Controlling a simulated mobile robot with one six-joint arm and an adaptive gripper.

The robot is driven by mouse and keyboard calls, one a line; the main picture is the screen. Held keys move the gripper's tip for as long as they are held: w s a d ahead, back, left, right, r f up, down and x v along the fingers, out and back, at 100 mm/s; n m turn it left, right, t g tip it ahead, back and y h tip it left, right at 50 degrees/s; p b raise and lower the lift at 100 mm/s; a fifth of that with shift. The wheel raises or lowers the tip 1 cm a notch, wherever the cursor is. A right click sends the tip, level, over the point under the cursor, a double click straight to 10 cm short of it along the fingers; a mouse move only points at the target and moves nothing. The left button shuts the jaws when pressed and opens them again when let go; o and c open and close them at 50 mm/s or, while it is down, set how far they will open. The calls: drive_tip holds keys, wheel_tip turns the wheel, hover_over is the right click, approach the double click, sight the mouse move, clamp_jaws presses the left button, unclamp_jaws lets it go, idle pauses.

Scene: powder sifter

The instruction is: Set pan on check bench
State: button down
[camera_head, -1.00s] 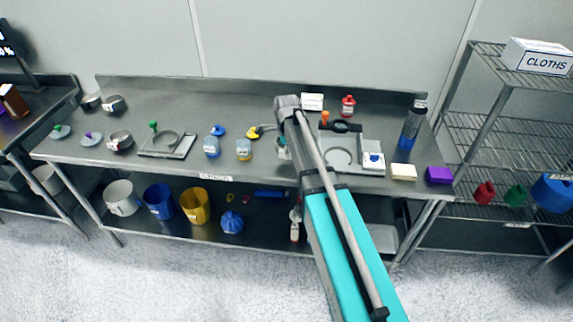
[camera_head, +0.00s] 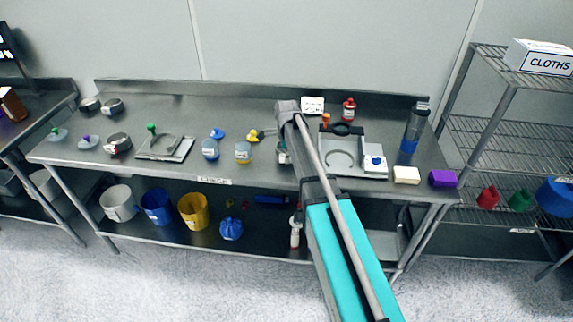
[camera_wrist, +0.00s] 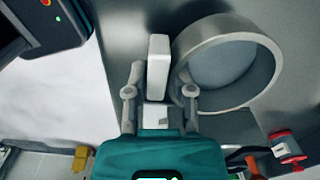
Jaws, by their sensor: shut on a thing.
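A round grey metal pan (camera_wrist: 265,70) fills the upper right of the wrist view, its hollow inside showing. A white block-like tab (camera_wrist: 158,65) stands beside its wall, in line with my fingers. My gripper (camera_wrist: 160,95) is shut on the pan at this tab; the exact contact is partly hidden. In the head view the pan (camera_head: 283,157) shows only as a small grey and white piece beside my arm, which hides my fingers. I cannot tell whether the pan touches the surface below. A separate bench with a screen (camera_head: 8,50) stands at the far left; I cannot tell whether it is the check bench.
The long steel bench (camera_head: 240,100) holds several other pans (camera_head: 118,143), jars (camera_head: 243,152), a square plate (camera_head: 180,150) and a grey tray (camera_head: 345,170). Buckets (camera_head: 193,210) stand on its lower shelf. A wire rack (camera_head: 490,130) is at right. The floor in front is clear.

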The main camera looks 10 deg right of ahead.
drive_tip(key=shift+f+b, duration=1.1)
drive_tip(key=shift+f, duration=0.35)
drive_tip(key=shift+f, duration=0.1)
drive_tip(key=shift+c, duration=2.3)
unclamp_jaws()
wheel_tip(320, 180, up, 12)
drive_tip(key=p, duration=1.2)
drive_tip(key=shift+s, duration=0.1)
